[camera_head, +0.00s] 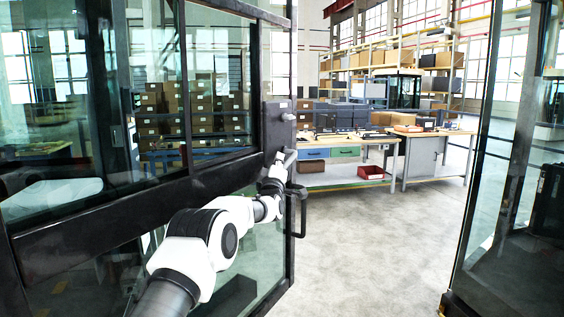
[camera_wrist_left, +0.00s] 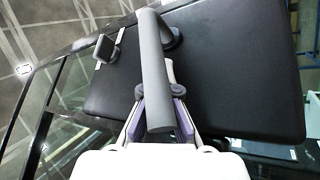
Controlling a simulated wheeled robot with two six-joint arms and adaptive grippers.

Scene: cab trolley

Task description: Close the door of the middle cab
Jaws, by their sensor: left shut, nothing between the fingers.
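A glass door with a black frame (camera_head: 190,188) fills the left of the head view and stands at an angle to me. A dark lock plate (camera_head: 279,128) with a grey bar handle (camera_head: 291,158) sits at its right edge. My left gripper (camera_head: 277,172) is shut at this handle. In the left wrist view, the grey bar handle (camera_wrist_left: 154,75) crosses in front of the gripper (camera_wrist_left: 162,112) and hides part of the fingers. The black lock plate (camera_wrist_left: 230,70) lies behind it. Whether the fingers touch the bar cannot be told. My right gripper is out of view.
Another dark-framed glass panel (camera_head: 495,170) stands at the right. Open grey floor (camera_head: 370,250) lies between it and the door. Workbenches (camera_head: 340,172) with a red bin (camera_head: 371,172) and shelves of boxes (camera_head: 400,60) stand farther back.

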